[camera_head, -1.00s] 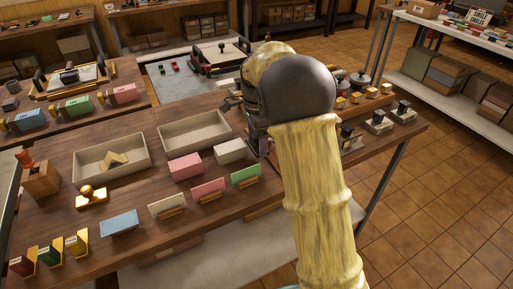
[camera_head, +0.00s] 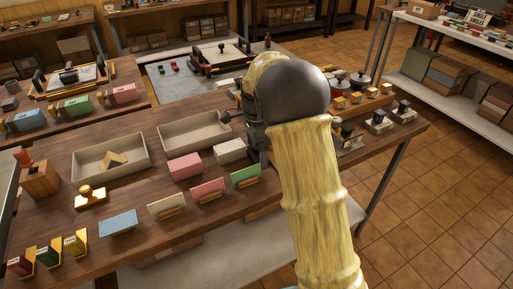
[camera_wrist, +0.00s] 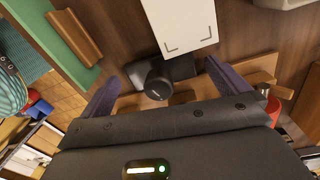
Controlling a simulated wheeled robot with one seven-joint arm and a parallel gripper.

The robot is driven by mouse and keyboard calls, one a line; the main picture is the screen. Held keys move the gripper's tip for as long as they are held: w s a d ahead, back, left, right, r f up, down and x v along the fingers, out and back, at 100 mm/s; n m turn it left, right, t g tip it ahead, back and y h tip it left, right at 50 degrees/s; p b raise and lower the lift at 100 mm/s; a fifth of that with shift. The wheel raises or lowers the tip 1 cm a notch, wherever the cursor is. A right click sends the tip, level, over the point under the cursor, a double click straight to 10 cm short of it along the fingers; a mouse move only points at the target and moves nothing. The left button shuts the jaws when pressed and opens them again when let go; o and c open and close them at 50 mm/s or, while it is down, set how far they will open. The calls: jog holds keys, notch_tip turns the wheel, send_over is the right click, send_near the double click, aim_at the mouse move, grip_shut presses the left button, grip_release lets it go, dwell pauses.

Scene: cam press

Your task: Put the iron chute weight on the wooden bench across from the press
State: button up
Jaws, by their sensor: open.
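A small dark object with a round knob-like end (camera_wrist: 158,88), which may be the iron chute weight, lies between the fingers of my gripper (camera_wrist: 161,72) in the wrist view. The fingers are spread on either side of it, with gaps showing; it sits by a white card (camera_wrist: 182,22) with corner marks. In the head view my dark gripper is mostly hidden behind my arm, over the right part of the near wooden table (camera_head: 135,160). I cannot tell which bench is the one across from the press.
Two beige trays (camera_head: 194,149), pink boxes, cards and a stamp (camera_head: 90,196) crowd the near table. Small stamps (camera_head: 379,121) stand at its right end. Another wooden table (camera_head: 122,75) is at the left. Tiled floor (camera_head: 440,200) at the right is clear.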

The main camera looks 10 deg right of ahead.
jog(key=shift+r, duration=0.15)
notch_tip(320, 180, up, 12)
jog(key=p, duration=0.2)
jog(key=shift+w, duration=0.25)
dwell(0.5)
jog(key=s+d+f+n+t, duration=0.1)
jog(key=s+f+n, duration=0.3)
jog(key=s, duration=0.4)
jog(key=s+d+f+n+t, duration=0.1)
jog(key=s+d+f+n, duration=0.1)
jog(key=s+f+n, duration=0.2)
jog(key=s+d+f+n+t, duration=0.1)
jog(key=s+f+n, duration=0.3)
jog(key=s+n, duration=0.4)
jog(key=s, duration=0.3)
jog(key=shift+s+d, duration=0.15)
jog(key=shift+s, duration=0.15)
